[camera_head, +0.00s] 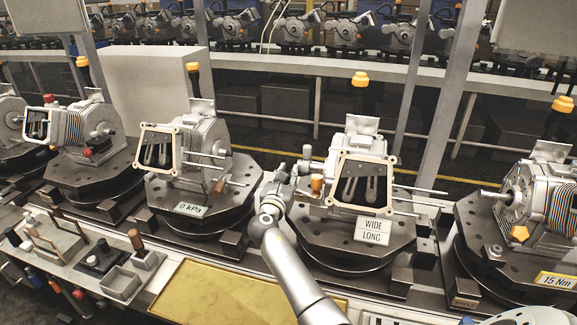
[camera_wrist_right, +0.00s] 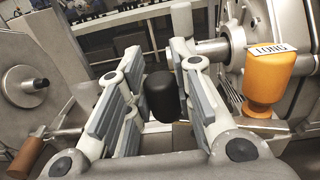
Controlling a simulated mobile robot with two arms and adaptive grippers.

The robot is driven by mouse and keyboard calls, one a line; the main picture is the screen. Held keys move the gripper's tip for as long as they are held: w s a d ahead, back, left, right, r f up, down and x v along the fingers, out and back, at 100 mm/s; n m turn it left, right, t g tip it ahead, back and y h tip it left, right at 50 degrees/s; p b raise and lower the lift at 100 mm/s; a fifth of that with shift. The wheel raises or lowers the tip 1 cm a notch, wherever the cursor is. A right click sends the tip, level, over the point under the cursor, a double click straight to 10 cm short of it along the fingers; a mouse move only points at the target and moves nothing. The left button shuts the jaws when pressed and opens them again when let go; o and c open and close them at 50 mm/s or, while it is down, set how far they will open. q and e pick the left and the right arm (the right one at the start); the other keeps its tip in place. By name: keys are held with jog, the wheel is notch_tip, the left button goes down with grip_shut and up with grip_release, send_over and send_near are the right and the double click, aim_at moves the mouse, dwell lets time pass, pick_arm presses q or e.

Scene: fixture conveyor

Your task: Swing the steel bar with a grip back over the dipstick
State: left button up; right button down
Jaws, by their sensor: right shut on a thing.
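My right gripper (camera_head: 299,174) is at the left side of the middle machine (camera_head: 352,140) in the head view. In the right wrist view its jaws are shut on a black grip (camera_wrist_right: 161,96), which stands between the two finger pads. The steel bar carrying this grip is mostly hidden by the fingers. An orange-handled piece (camera_head: 317,183), which looks like the dipstick, is just right of the gripper. It also shows in the right wrist view (camera_wrist_right: 268,82), apart from the fingers, with a LONG tag. My left gripper is not in view.
The middle machine sits on a dark round turntable (camera_head: 345,252) with a WIDE LONG sign (camera_head: 375,230). A similar machine (camera_head: 203,140) stands left; its brown-gripped rod (camera_head: 220,185) points toward my arm. Another machine (camera_head: 545,185) stands right. A yellow mat (camera_head: 215,295) lies in front.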

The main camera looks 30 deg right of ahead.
jog(key=n+t+y+p, duration=0.2)
jog(key=p, duration=0.1)
jog(key=shift+s+a+r, duration=0.2)
jog(key=shift+r, duration=0.1)
jog(key=shift+s+a+f+n+t+y+p, duration=0.15)
jog(key=shift+n+t+y+p, duration=0.2)
jog(key=shift+y, duration=0.2)
jog(key=shift+w+a+f+n+t+y+p, duration=0.1)
jog(key=shift+n+t+y+p, duration=0.1)
jog(key=shift+n+t+y, duration=0.25)
jog(key=c, duration=1.2)
grip_release()
jog(key=shift+c, duration=0.2)
jog(key=shift+f, duration=0.1)
jog(key=v, duration=1.2)
